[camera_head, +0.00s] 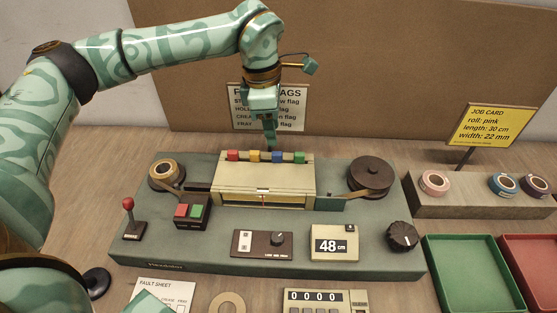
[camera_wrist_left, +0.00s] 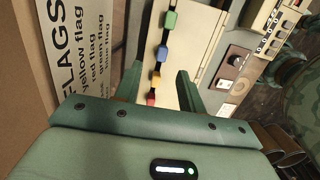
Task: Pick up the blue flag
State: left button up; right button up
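The blue flag (camera_head: 277,157) is a small blue block in a row on the top back edge of the cream box of the winding machine. It stands between the yellow flag (camera_head: 254,156) and the green flag (camera_head: 299,157); the red flag (camera_head: 233,155) is at the left end. My left gripper (camera_head: 270,140) points down just above the row, near the blue flag. In the left wrist view its two fingers (camera_wrist_left: 160,70) are apart with nothing held, and the blue flag (camera_wrist_left: 162,53) shows just beyond the fingertips. My right gripper is not in view.
A flags sign (camera_head: 290,118) stands behind the machine. A dark reel (camera_head: 370,175) is right of the box and a tape roll (camera_head: 167,174) left of it. Coloured rolls sit on a holder (camera_head: 470,205) at right, with a green tray (camera_head: 470,275) and red tray (camera_head: 535,270) in front.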

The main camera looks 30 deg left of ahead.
aim_at(277, 153)
pick_arm(q)
jog(key=f, duration=0.2)
jog(key=f+b, duration=0.1)
jog(key=f, duration=0.1)
jog(key=d+f+b, duration=0.1)
jog(key=f, duration=0.1)
jog(key=shift+w+f, duration=0.1)
jog(key=shift+f, duration=0.15)
jog(key=shift+r, duration=0.15)
grip_shut()
